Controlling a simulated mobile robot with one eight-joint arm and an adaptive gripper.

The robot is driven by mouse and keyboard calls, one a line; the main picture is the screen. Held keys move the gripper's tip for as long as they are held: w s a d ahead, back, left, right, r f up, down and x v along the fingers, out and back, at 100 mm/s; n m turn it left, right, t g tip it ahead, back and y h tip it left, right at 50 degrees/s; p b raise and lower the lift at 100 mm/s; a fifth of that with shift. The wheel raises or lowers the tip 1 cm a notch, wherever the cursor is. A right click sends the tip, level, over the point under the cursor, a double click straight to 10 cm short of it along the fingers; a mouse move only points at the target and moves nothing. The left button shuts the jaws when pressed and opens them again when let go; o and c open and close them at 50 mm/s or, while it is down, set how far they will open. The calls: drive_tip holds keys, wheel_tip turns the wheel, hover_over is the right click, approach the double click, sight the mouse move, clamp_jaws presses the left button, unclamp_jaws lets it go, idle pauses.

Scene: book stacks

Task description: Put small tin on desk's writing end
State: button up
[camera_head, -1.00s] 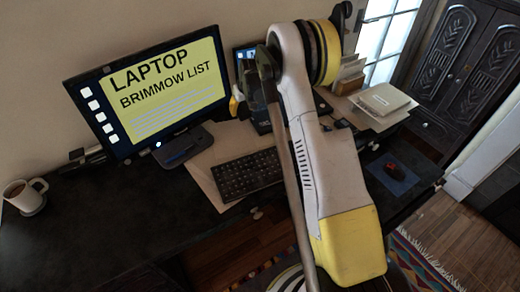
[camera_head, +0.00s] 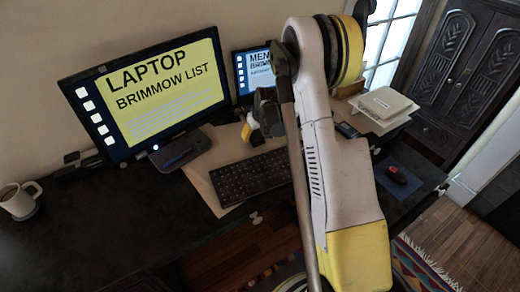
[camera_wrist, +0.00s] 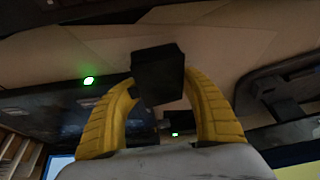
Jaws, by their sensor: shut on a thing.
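A small dark box-shaped thing, seemingly the small tin (camera_wrist: 158,70), sits between the yellow fingertips of my gripper (camera_wrist: 160,80) in the wrist view. My gripper is shut on it. In the head view my gripper (camera_head: 250,128) shows partly, with one yellow finger, above the paper behind the keyboard; my arm hides part of it. The dark desk (camera_head: 110,225) runs across the head view. No label marks its writing end.
A large monitor (camera_head: 150,95) and a smaller screen (camera_head: 250,75) stand at the back. A keyboard (camera_head: 250,175) lies on beige paper. A mug (camera_head: 20,200) stands far left, a red mouse (camera_head: 396,175) on a blue mat at right. The front left desk is clear.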

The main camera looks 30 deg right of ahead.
sight(260, 145)
drive_tip(key=s+f, duration=0.1)
drive_tip(key=s+b, duration=0.1)
drive_tip(key=s, duration=0.1)
drive_tip(key=s+f+b, duration=0.1)
drive_tip(key=shift+s+d+f, duration=0.1)
drive_tip(key=shift+s+f, duration=0.1)
drive_tip(key=shift+f, duration=0.15)
drive_tip(key=shift+r, duration=0.1)
drive_tip(key=shift+f, duration=0.3)
drive_tip(key=o, duration=1.4)
drive_tip(key=shift+o, duration=0.2)
drive_tip(key=shift+r, duration=0.15)
